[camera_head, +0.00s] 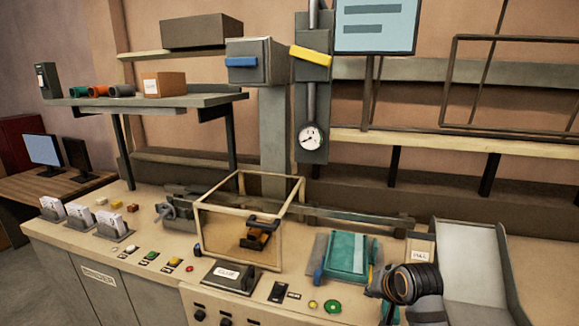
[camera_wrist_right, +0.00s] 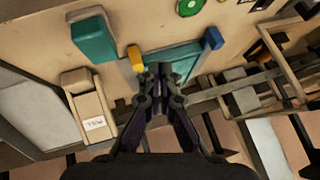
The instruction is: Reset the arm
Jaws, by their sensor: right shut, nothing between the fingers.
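My right gripper (camera_head: 380,290) shows at the lower right of the head view, above the worktop and just right of the teal device (camera_head: 345,254). In the right wrist view the right gripper (camera_wrist_right: 159,72) is shut and empty, its dark fingers together in front of the teal device (camera_wrist_right: 185,58). A gap between the fingers and the device cannot be judged. My left gripper is not in view.
A clear box frame (camera_head: 240,208) stands mid worktop. A grey sloped tray (camera_head: 475,260) and a labelled block (camera_head: 419,250) stand right of the teal device. White card holders (camera_head: 80,215) and several buttons line the left front. A shelf (camera_head: 150,101) hangs above.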

